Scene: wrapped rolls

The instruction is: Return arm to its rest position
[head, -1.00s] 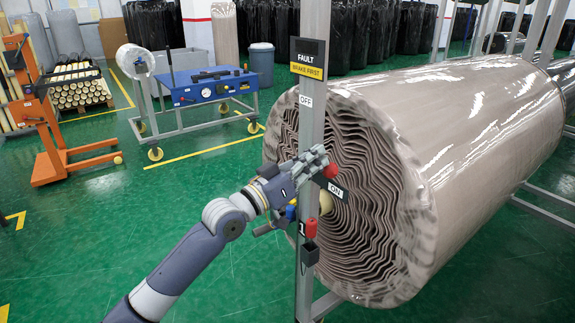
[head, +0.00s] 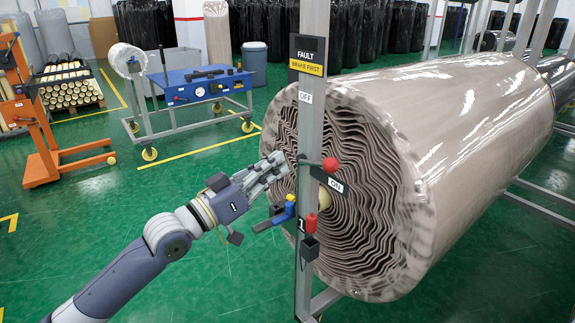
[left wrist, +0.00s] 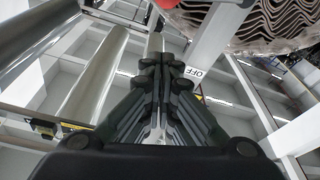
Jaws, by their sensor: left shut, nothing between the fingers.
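My left gripper (head: 278,165) reaches in from the left, just left of the grey upright post (head: 311,130). Its fingers are shut and empty; they also show closed together in the left wrist view (left wrist: 160,62). A red knob (head: 330,165) on a lever is on the post beside the "ON" label (head: 336,186), right of the fingertips and apart from them. The "OFF" label (head: 305,97) is higher on the post. Below the gripper, a blue and yellow handle (head: 284,211) sticks out left from the post. My right gripper is not in view.
A large wrapped roll (head: 470,130) lies behind the post, its wavy end close behind my gripper. A blue-topped cart (head: 200,87) and an orange lifter (head: 45,140) stand at the back left.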

